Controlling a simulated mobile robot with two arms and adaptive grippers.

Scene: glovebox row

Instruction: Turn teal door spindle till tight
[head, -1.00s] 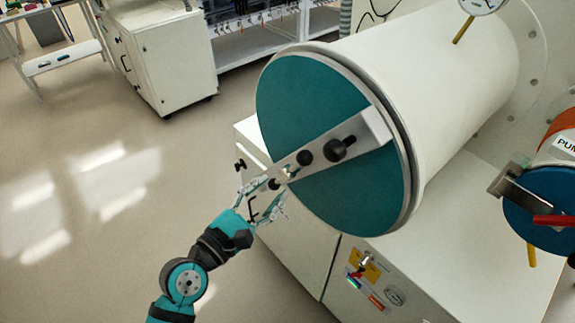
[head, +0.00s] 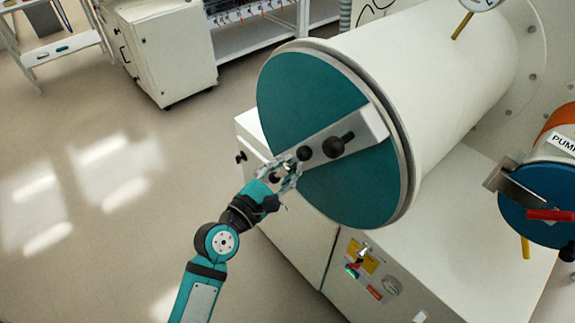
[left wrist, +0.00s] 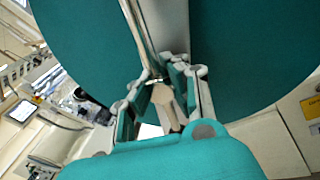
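The teal door (head: 310,90) is a round disc closing the end of a big white cylinder. A pale metal bar (head: 372,124) crosses it, with black knobs of the spindle handle (head: 333,147) standing out in front. My left gripper (head: 287,168) is at the bar's lower left end, beside the handle's black knobs. Its fingers are apart. In the left wrist view, the fingers (left wrist: 162,82) straddle a pale blunt piece and a thin metal rod (left wrist: 145,45), with the teal door (left wrist: 250,50) behind. I cannot tell whether they touch. My right gripper is not in view.
A smaller blue door (head: 545,195) with a red handle (head: 550,215) is at right, by a pump label. The white cabinet (head: 450,230) below bears a yellow switch plate (head: 362,256). Floor at left is clear up to a white cabinet (head: 170,50).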

